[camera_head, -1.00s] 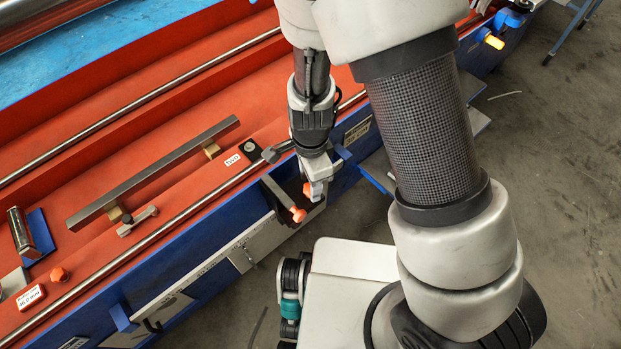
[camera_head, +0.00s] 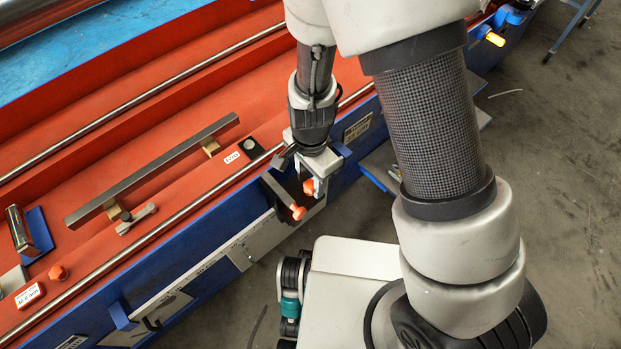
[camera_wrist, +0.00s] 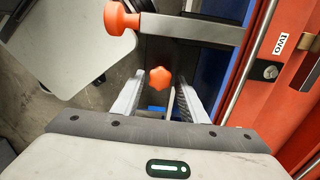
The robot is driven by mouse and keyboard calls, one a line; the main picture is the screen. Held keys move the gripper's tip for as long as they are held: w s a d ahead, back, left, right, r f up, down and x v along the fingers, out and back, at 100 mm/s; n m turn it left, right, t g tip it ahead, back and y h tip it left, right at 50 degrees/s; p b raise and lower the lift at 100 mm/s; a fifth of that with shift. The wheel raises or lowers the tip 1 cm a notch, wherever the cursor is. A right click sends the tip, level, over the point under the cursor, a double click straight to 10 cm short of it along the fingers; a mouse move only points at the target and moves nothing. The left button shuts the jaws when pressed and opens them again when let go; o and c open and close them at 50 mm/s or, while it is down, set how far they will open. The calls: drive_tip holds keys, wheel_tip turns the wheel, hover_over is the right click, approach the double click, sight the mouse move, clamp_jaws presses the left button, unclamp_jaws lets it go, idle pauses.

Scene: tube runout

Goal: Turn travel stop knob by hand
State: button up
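Two orange knobs are near my gripper. One is star-shaped (camera_wrist: 160,77) and shows between the two fingers in the wrist view; in the head view it is a small orange patch (camera_head: 308,187) beside the fingers. The other is a rounder knob (camera_wrist: 120,17) on the end of a grey metal bar (camera_wrist: 190,28), also seen in the head view (camera_head: 298,212). I cannot tell which one is the travel stop knob. My gripper (camera_wrist: 163,82) is open and empty, pointing down at the blue side rail in the head view (camera_head: 317,190). Contact with the star knob cannot be seen.
The grey bar lies close to my fingers. A long metal scale strip (camera_head: 215,262) runs along the blue rail (camera_head: 200,240). A third orange knob (camera_head: 58,272) and a dark bar (camera_head: 155,170) are on the red bed. Open floor lies to the right.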

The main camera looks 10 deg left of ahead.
drive_tip(key=shift+o, duration=0.3)
drive_tip(key=shift+r, duration=0.1)
wheel_tip(320, 180, up, 6)
drive_tip(key=p, duration=0.5)
drive_tip(key=shift+p, duration=0.4)
wheel_tip(320, 180, up, 17)
drive_tip(key=p, duration=0.4)
drive_tip(key=shift+r+p, duration=0.15)
drive_tip(key=shift+p, duration=0.2)
drive_tip(key=shift+s, duration=0.1)
